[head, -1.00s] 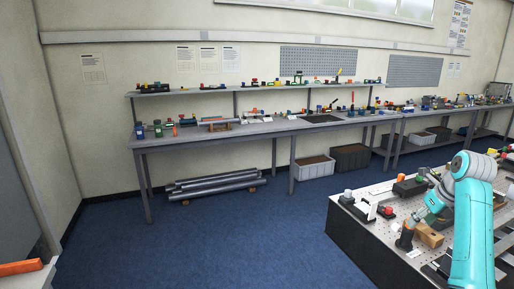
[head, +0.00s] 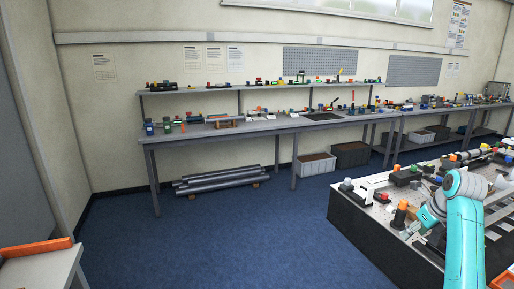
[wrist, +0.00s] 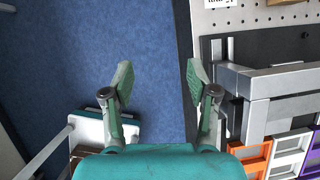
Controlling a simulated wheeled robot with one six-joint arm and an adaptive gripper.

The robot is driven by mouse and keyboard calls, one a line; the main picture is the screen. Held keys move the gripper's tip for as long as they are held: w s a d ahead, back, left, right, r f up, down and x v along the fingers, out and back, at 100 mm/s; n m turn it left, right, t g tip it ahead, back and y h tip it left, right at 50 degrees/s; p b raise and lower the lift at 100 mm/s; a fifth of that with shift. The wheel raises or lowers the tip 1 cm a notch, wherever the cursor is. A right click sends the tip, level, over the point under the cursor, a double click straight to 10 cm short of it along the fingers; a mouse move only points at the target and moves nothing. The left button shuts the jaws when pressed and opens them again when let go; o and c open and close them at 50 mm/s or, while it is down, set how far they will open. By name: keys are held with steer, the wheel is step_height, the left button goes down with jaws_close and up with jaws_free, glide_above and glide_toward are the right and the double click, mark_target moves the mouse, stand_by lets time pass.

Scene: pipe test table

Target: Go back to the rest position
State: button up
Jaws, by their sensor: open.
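My gripper (wrist: 160,82) is open and empty in the wrist view, its two green-padded fingers spread apart. Blue floor and the dark edge of the test table (wrist: 184,70) lie beneath them. In the head view my gripper (head: 408,232) is small, at the left end of my teal arm, over the near-left part of the test table (head: 350,222). Its fingertips are too small there to judge contact.
An orange-topped cylinder (head: 400,214) stands close to my gripper in the head view. Grey framing (wrist: 262,105) and orange and white trays (wrist: 252,160) lie at right in the wrist view. Open blue floor (head: 225,235) lies left of the table.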

steer(key=s+a+f+n+t, duration=0.1)
steer(key=s+a+f+n, duration=0.15)
steer(key=f, duration=0.55)
steer(key=s+a+f+n, duration=0.1)
steer(key=a+f+n, duration=0.1)
steer(key=a+f, duration=0.35)
steer(key=s+a+f+n+t, duration=0.1)
steer(key=s+a+f+n, duration=0.15)
steer(key=f, duration=0.65)
steer(key=s+a+f+n+t+h, duration=0.1)
steer(key=s+a+f+n, duration=0.3)
steer(key=s+f, duration=0.25)
steer(key=s+a+f+n+t+h, duration=0.1)
steer(key=s+a+f+n, duration=0.2)
steer(key=s+a+f, duration=0.35)
steer(key=s+a+r+n+t, duration=0.25)
steer(key=s+n, duration=0.25)
steer(key=s, duration=0.6)
steer(key=s+a+r+n+t, duration=0.1)
steer(key=s+a+r+n, duration=0.2)
steer(key=s, duration=0.9)
steer(key=s+a+r+n+t+y, duration=0.1)
steer(key=s+a+r+n+t, duration=0.1)
steer(key=s+r+n, duration=0.9)
steer(key=s+a+r, duration=0.1)
steer(key=s+r, duration=0.3)
steer(key=s, duration=0.1)
steer(key=shift+s+r, duration=0.15)
steer(key=shift+s, duration=0.05)
steer(key=shift+t, duration=0.25)
